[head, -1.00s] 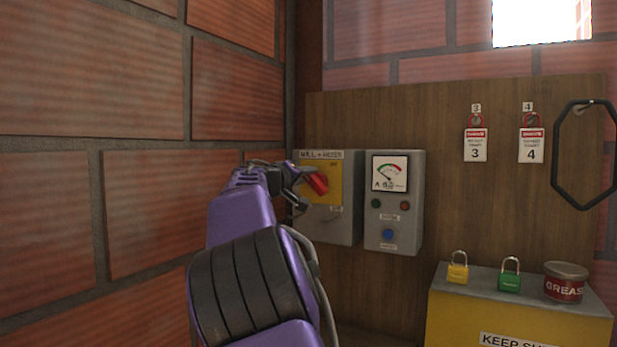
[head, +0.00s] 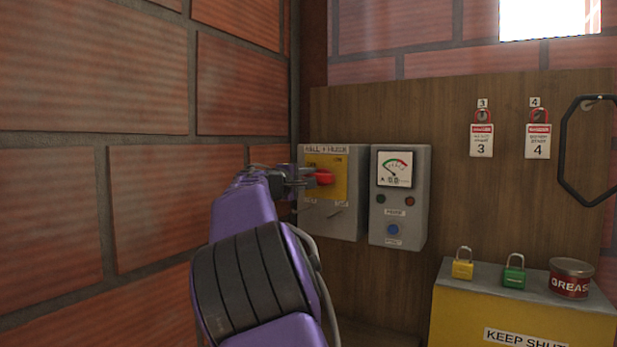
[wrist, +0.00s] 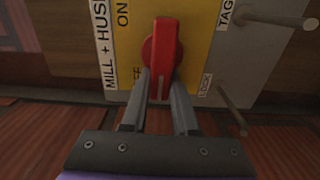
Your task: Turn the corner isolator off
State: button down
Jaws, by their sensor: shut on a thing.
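The corner isolator (head: 347,218) is a grey box with a yellow plate on the back board, beside the brick corner, labelled "MILL + HUSK…". Its red handle (head: 324,177) lies about level in the head view. In the wrist view the handle (wrist: 163,50) stands along the picture's height, with the "ON" label at its upper left. A label ending in "FF" is partly hidden by the left finger. My gripper (head: 304,177) reaches the handle from the left. In the wrist view its two fingers (wrist: 161,88) are shut on the handle's lower end, one each side.
A grey meter box (head: 398,225) stands right of the isolator. A yellow chest (head: 455,305) at lower right bears a yellow padlock (head: 462,268), a green padlock (head: 514,277) and a grease tin (head: 569,282). Tags 3 (head: 481,142) and 4 (head: 538,142) hang above. A brick wall (head: 90,90) is close on the left.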

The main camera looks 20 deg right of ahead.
jog(key=shift+s+d+f, duration=0.15)
jog(key=shift+d+f, duration=0.15)
jog(key=shift+d, duration=0.05)
jog(key=c, duration=0.9)
grip_release()
jog(key=shift+o, duration=1.1)
jog(key=shift+s+r, duration=0.1)
jog(key=shift+r, duration=0.1)
jog(key=shift+a, duration=0.1)
jog(key=shift+a, duration=0.2)
jog(key=b+v, duration=0.3)
jog(key=v, duration=1.4)
jog(key=shift+s+d+r, duration=0.1)
